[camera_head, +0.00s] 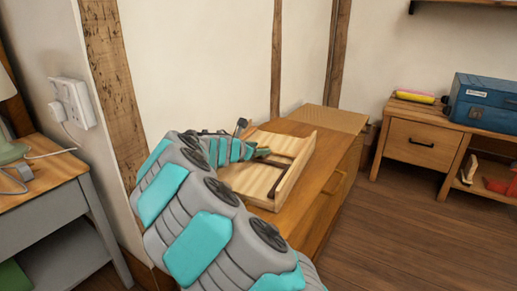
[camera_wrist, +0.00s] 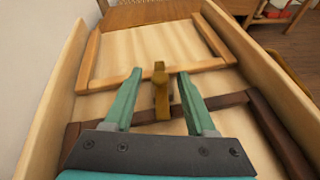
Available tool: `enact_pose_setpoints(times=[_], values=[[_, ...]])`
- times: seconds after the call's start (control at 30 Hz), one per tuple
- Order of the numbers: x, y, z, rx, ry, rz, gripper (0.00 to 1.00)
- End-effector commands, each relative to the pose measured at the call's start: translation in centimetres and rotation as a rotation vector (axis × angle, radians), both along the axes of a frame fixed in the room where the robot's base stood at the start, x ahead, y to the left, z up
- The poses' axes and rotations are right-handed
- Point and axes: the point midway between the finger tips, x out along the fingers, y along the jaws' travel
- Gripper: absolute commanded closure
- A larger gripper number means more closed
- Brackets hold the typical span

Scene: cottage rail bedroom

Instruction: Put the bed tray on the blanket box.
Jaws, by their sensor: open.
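The bed tray (camera_head: 288,172) is pale wood with raised sides. It rests on a long wooden chest (camera_head: 318,200), which may be the blanket box. In the wrist view the tray (camera_wrist: 160,45) fills most of the picture, with a pale folded frame (camera_wrist: 88,62) and a dark brown one (camera_wrist: 262,125) lying inside it. A small brown upright peg (camera_wrist: 161,95) stands between the fingers of my gripper (camera_wrist: 160,75). My gripper is open, one finger on each side of the peg, with gaps. In the head view my gripper (camera_head: 262,152) is over the tray, partly hidden by my arm.
A side table (camera_head: 50,205) stands left. A low cabinet (camera_head: 415,150) bears a blue case (camera_head: 485,100). The floor (camera_head: 405,230) at right is clear.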

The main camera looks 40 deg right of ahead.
Motion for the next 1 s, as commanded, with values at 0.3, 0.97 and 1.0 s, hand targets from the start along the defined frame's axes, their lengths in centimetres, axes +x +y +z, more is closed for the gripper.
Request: enact_pose_setpoints(times=[0.3, 0.97, 1.0], values=[[-0.8, 2.0, 1.0, -0.001, 0.003, 0.0, 0.44], [-4.0, 10.1, 4.6, 0.0, 0.001, 0.0, 0.44], [-4.0, 10.2, 4.7, 0.0, 0.001, 0.0, 0.44]])
